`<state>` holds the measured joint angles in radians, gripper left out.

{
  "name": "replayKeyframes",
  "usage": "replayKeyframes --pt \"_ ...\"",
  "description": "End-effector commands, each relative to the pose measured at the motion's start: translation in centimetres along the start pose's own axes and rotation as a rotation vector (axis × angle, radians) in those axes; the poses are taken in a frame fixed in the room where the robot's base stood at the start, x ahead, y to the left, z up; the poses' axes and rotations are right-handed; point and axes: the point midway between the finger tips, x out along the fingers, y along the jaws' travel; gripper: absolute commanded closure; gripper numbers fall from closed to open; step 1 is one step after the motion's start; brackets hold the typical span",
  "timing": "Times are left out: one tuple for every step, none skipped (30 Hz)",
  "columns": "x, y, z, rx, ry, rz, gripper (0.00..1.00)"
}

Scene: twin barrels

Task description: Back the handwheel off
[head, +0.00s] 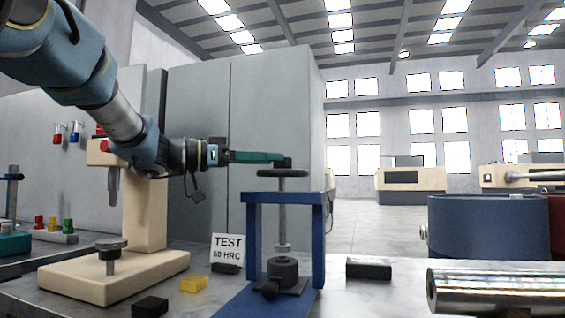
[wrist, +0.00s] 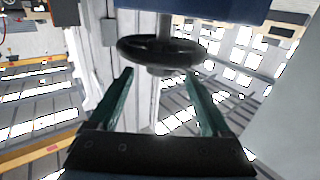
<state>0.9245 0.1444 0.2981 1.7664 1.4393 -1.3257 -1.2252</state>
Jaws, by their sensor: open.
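The handwheel (head: 268,173) is a dark, flat wheel at the top of a grey spindle (head: 282,215) that runs down through a small blue frame (head: 254,198). My gripper (head: 284,158) has green fingers and comes in from the left, at about the wheel's height or slightly above it. In the wrist view the handwheel (wrist: 135,48) lies just beyond the fingertips of my gripper (wrist: 160,73). The fingers are spread apart with nothing between them. I cannot tell whether a fingertip touches the rim. A dark block (head: 283,270) sits under the spindle.
A beige tester (head: 145,215) with a dark round table (head: 110,246) stands left. A TEST 60 HRC card (head: 228,247), a yellow block (head: 193,284) and dark blocks (head: 150,306) (head: 369,268) lie on the bench. A shiny cylinder (head: 495,288) and a blue barrel (head: 485,228) are at right.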

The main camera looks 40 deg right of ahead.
Motion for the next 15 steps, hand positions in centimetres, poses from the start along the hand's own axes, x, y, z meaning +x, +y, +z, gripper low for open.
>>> replayKeyframes --pt "1.0 0.1 0.1 0.000 -0.001 0.003 0.18" --pt "1.5 0.1 0.1 -0.001 -0.001 0.003 0.18" --pt "2.1 0.1 0.1 -0.001 -0.001 0.003 0.18" --pt "2.5 0.0 0.1 -0.001 -0.001 0.002 0.18" --pt "2.9 0.0 0.1 -0.001 -0.001 0.001 0.18" --pt "3.3 0.0 0.0 -0.001 0.000 0.001 0.18" --pt "3.6 0.0 0.0 -0.001 0.000 0.001 0.18" --pt "3.8 0.0 0.0 -0.001 0.000 0.000 0.18" --pt "4.0 0.0 0.0 -0.001 0.000 -0.001 0.18" --pt "4.2 0.0 0.1 -0.001 0.000 -0.002 0.18" --pt "4.3 0.0 0.1 -0.001 0.000 -0.002 0.18" --pt "4.4 0.0 0.1 -0.002 0.000 -0.002 0.18" --pt "4.4 0.0 0.0 -0.002 0.000 -0.002 0.18" --pt "4.5 0.0 0.0 -0.002 0.000 -0.002 0.18" --pt "4.5 0.0 0.0 -0.001 0.000 -0.002 0.18"
